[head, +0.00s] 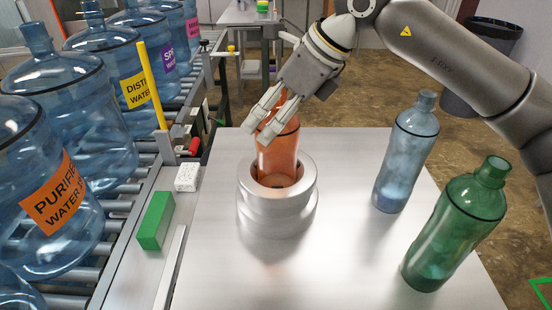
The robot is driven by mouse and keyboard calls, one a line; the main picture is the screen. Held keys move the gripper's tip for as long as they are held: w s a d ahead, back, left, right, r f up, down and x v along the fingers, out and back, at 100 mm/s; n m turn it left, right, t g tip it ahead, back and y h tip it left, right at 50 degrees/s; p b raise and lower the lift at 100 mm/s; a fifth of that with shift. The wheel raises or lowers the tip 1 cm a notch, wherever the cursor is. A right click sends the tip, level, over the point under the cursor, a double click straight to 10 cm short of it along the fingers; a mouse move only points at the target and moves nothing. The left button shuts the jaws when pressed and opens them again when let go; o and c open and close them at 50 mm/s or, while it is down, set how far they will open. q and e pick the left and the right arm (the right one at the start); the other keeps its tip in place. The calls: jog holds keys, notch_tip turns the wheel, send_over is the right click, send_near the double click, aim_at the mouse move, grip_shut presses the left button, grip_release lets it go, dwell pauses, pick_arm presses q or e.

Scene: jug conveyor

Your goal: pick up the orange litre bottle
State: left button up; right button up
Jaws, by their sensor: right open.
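The orange litre bottle (279,160) stands in a round silver metal holder (277,207) on the metal table. The holder's wall hides its lower part. My right gripper (262,132) comes down from the upper right with its fingers at the bottle's top. The fingers are open and hide the bottle's neck. I cannot tell whether they touch it. My left gripper is not in view.
A clear blue bottle (404,160) and a green bottle (455,225) stand on the right of the table. A green block (154,221) and a white block (187,177) lie left. Large water jugs (58,95) line the conveyor. The table's front middle is clear.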

jog(key=shift+x, duration=1.15)
jog(key=c, duration=1.7)
jog(key=shift+r, duration=0.15)
